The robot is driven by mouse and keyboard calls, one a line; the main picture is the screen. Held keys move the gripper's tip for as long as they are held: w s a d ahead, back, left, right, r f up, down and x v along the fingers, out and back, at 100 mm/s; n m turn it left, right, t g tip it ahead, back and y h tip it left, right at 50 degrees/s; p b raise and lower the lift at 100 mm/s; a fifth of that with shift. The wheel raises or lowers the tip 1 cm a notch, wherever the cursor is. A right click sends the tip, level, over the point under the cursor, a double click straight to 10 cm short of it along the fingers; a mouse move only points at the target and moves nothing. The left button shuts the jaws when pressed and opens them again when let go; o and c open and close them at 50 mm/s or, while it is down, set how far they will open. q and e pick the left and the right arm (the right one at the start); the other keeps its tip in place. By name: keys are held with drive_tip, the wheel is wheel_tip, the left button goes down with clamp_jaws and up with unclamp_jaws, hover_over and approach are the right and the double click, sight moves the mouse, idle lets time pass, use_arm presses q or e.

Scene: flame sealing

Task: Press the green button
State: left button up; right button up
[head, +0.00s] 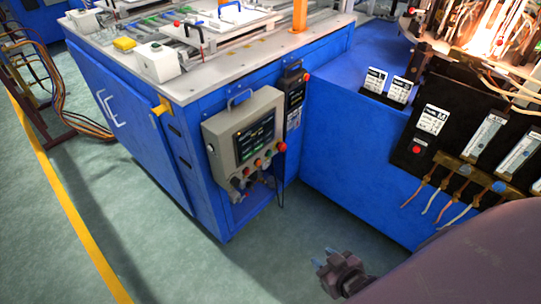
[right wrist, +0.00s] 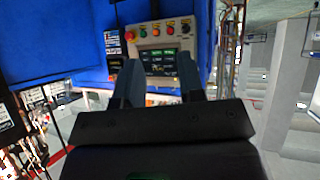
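A beige control box (head: 247,140) with a dark screen hangs on the front of the blue machine; a row of small buttons runs along its lower edge. In the right wrist view the box (right wrist: 156,46) appears upside down, and the green button (right wrist: 143,32) is beside a larger red button (right wrist: 130,36). In the head view I cannot clearly pick out the green button. My right gripper (head: 323,258) is below and right of the box in the head view, apart from it. Its two fingers (right wrist: 158,82) are spread with nothing between them. My left gripper is not in view.
The blue machine (head: 130,120) carries a white worktop with small fixtures. A blue cabinet (head: 345,165) with dark panels and hanging cables stands at right, near bright flames (head: 492,35). Green floor (head: 200,270) is open in front, with a yellow line at left.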

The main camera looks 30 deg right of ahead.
clamp_jaws()
idle(1.4)
